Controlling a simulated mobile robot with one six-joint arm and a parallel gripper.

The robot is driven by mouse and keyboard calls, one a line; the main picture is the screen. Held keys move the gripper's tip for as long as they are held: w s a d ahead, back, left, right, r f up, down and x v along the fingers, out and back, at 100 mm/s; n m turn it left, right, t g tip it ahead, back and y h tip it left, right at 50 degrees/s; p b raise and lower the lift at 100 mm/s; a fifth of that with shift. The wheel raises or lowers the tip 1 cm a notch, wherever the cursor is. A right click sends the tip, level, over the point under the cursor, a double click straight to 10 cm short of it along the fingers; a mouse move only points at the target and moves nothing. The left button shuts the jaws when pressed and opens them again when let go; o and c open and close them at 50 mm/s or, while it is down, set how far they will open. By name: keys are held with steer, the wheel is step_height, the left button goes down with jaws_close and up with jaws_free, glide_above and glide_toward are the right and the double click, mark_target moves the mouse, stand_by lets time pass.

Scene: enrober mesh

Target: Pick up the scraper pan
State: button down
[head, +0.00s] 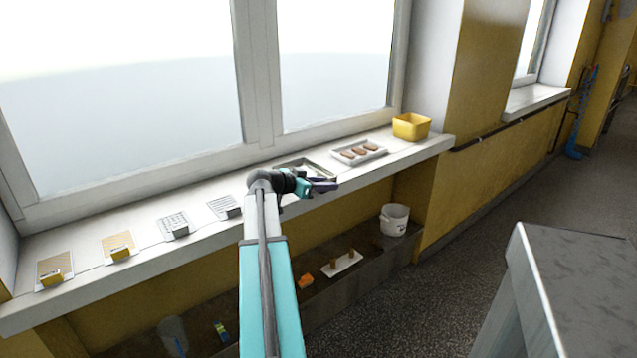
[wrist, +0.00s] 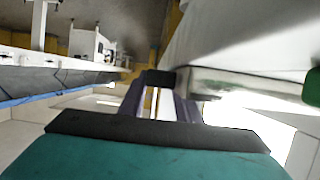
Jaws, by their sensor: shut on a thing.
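The scraper pan (head: 300,164) is a shallow, grey-rimmed tray at the sill's front edge in the head view, partly hidden behind my gripper. My gripper (head: 323,186) is at the pan's near side, with its dark purple fingers pointing right. In the wrist view my gripper (wrist: 160,104) is shut with a pale strip between the fingers, which I take to be the pan's edge. The grip itself is partly hidden. I cannot tell whether the pan is clear of the sill.
A white tray with brown bars (head: 345,159) and a yellow tub (head: 411,127) stand to the right on the sill (head: 400,160). Several mesh pieces with handles lie left. A white bucket (head: 395,219) is on the low ledge. A grey table (head: 575,290) stands at right.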

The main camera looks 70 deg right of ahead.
step_height(320, 180, up, 10)
stand_by(0.7)
stand_by(0.6)
